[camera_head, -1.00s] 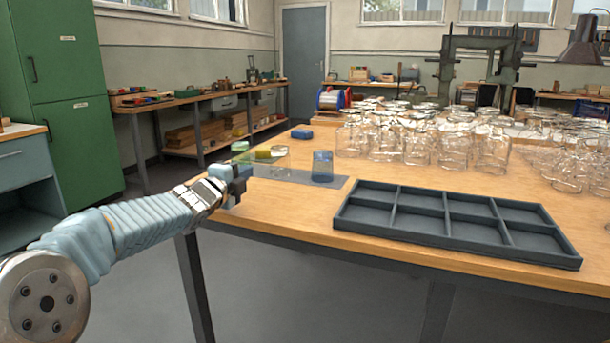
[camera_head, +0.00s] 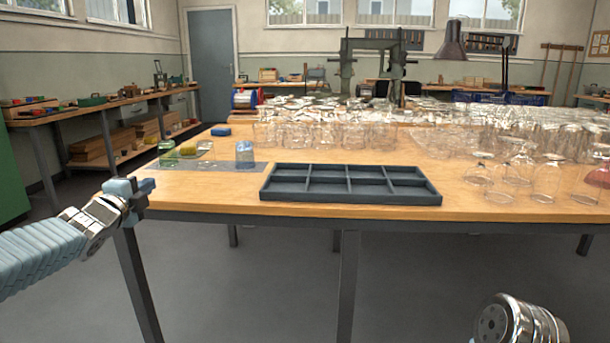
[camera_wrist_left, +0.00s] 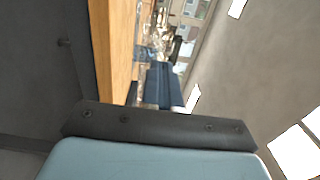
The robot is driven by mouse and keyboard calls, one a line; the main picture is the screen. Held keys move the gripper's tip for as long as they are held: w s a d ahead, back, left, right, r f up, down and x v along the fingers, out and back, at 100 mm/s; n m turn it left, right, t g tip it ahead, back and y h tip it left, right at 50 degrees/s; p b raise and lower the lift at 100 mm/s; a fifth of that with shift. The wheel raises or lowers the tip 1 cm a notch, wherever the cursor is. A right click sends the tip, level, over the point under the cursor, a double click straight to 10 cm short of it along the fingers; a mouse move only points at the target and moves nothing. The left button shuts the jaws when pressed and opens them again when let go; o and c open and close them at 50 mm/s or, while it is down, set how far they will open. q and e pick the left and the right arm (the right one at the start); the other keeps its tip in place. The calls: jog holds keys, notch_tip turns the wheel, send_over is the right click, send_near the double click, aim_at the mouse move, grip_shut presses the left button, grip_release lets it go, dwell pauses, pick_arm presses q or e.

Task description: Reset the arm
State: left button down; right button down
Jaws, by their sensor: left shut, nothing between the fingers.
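My left arm comes in from the left in the head view. Its gripper (camera_head: 147,186) is shut and empty, just off the left front corner of the wooden table (camera_head: 225,198). It touches nothing that I can see. In the left wrist view the dark gripper body (camera_wrist_left: 160,127) fills the lower part, with the table edge (camera_wrist_left: 115,45) running upright beside it. A metallic link of my right arm (camera_head: 515,320) shows at the bottom right of the head view. My right gripper is not in view.
An empty dark divided tray (camera_head: 350,198) sits at the table's front edge. A blue-tinted glass (camera_head: 244,155), a green one (camera_head: 167,150) and a blue block (camera_head: 221,131) stand at the left. Floor in front is clear.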

pick_arm(q)
jog(key=s+d+f+n+g+h, duration=0.1)
jog(key=d+f+n+g, duration=0.2)
jog(key=f, duration=0.8)
jog(key=s+d+f+n+g+p, duration=0.1)
jog(key=s+d+f+n+g, duration=0.15)
jog(key=d+f, duration=0.65)
jog(key=d+f+n+g+h, duration=0.15)
jog(key=f+n, duration=0.25)
jog(key=f, duration=1)
jog(key=s+d+f+n+g, duration=0.3)
jog(key=s+f, duration=0.4)
jog(key=f, duration=0.1)
jog(key=s+d+f+n+g, duration=0.2)
jog(key=s+d+f+n, duration=0.1)
jog(key=s+f, duration=0.45)
jog(key=s+d+f+n+g, duration=0.2)
jog(key=s+f, duration=0.1)
jog(key=s, duration=0.5)
jog(key=s+d+f+n+g+p, duration=0.1)
jog(key=s+d+f+n+g, duration=0.2)
jog(key=s, duration=0.6)
jog(key=shift+f, duration=0.4)
jog(key=shift+h, duration=0.25)
